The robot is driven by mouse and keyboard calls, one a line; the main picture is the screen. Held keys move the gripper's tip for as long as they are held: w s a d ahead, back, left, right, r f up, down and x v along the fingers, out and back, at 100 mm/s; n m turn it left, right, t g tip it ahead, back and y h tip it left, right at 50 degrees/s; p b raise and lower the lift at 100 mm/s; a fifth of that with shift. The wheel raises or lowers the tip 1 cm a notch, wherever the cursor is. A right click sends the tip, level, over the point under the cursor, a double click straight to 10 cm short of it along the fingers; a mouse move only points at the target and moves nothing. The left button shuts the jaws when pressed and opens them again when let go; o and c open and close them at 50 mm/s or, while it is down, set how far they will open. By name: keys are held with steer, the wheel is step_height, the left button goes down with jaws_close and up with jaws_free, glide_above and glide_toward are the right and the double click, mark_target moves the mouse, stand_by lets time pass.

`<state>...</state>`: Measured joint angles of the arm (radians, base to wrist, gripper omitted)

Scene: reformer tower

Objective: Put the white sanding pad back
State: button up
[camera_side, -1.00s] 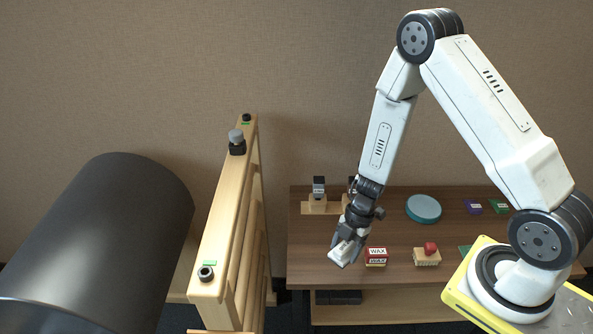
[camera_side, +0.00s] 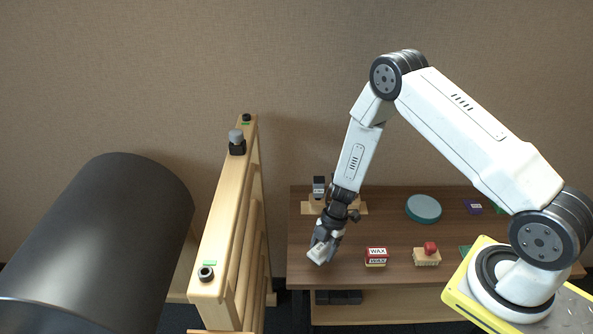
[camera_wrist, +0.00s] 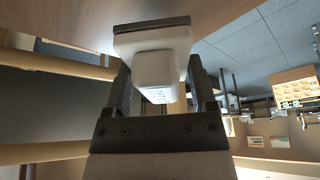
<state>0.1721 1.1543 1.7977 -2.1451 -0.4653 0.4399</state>
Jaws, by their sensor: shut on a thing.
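My gripper (camera_side: 324,240) is shut on the white sanding pad (camera_side: 321,253) and holds it over the left part of the wooden table (camera_side: 400,220). In the wrist view the pad (camera_wrist: 158,65) sits between both fingers, with a white body and a darker grey face at its far end. Small print shows on its lower part. From the side I cannot tell the exact gap between pad and tabletop. Behind my gripper, a light wooden block stand (camera_side: 307,208) holds a dark-topped piece (camera_side: 319,187); my wrist hides part of this stand.
A red and white wax tin (camera_side: 376,256) and a wooden brush with a red knob (camera_side: 426,257) are right of my gripper. A teal disc (camera_side: 423,209) lies further back. A wooden reformer frame (camera_side: 222,230) rises to the left. A lower shelf (camera_side: 400,305) shows below the tabletop.

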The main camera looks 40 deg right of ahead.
mark_target(321, 254)
steer(key=shift+w+f, duration=0.3)
steer(key=shift+f, duration=1.55)
steer(key=shift+f, duration=0.15)
steer(key=o, duration=1.1)
steer(key=shift+r, duration=0.2)
steer(key=shift+v, duration=6)
steer(key=shift+a, duration=0.1)
